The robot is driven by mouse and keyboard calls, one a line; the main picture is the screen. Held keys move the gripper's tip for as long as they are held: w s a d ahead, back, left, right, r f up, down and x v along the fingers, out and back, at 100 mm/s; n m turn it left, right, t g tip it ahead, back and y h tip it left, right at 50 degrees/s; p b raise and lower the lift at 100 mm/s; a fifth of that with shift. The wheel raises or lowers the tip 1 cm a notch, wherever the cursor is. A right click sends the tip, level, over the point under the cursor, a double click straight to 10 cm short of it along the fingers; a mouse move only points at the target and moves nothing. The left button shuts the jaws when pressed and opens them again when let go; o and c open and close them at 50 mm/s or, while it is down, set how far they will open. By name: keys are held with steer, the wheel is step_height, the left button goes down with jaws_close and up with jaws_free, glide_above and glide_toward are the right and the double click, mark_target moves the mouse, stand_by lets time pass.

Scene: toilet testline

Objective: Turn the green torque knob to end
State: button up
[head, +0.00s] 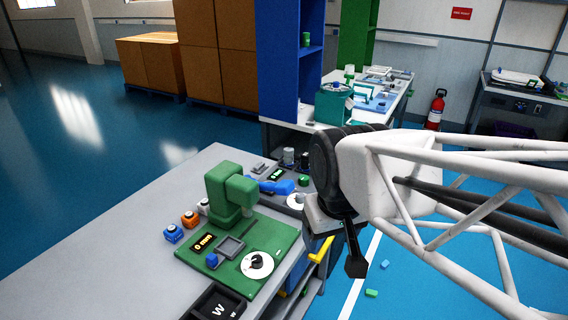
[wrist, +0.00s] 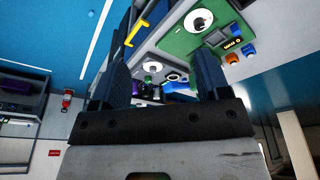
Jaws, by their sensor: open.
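A green test station (head: 240,233) stands on the near bench, with a round white dial (head: 257,264) and dark knob at its front right. A small green knob-like part (head: 304,180) sits farther back near the blue piece; I cannot tell which of these is the torque knob. In the wrist view the green station's white dial (wrist: 198,20) is at the top and a second white dial (wrist: 152,41) lies nearer the middle. My gripper (head: 345,245) is open and empty, beside the bench's right edge. Its fingers (wrist: 163,68) frame the view, touching nothing visible.
Blue and orange blocks (head: 190,218) stand left of the station. A black W tray (head: 217,304) is at the bench's front. A yellow handle (head: 321,251) juts from the bench side. A blue shelf (head: 285,60) rises behind. The bench's left part (head: 140,245) is clear.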

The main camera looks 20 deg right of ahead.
steer(key=w+d+r+n, duration=0.2)
steer(key=w+n, duration=0.3)
steer(key=w, duration=1)
steer(key=n+g, duration=0.3)
steer(key=n, duration=1)
glide_above(304, 177)
step_height(304, 177, down, 21)
steer(key=shift+f, duration=0.1)
steer(key=shift+f, duration=0.15)
steer(key=shift+f, duration=3.75)
steer(key=shift+c, duration=0.3)
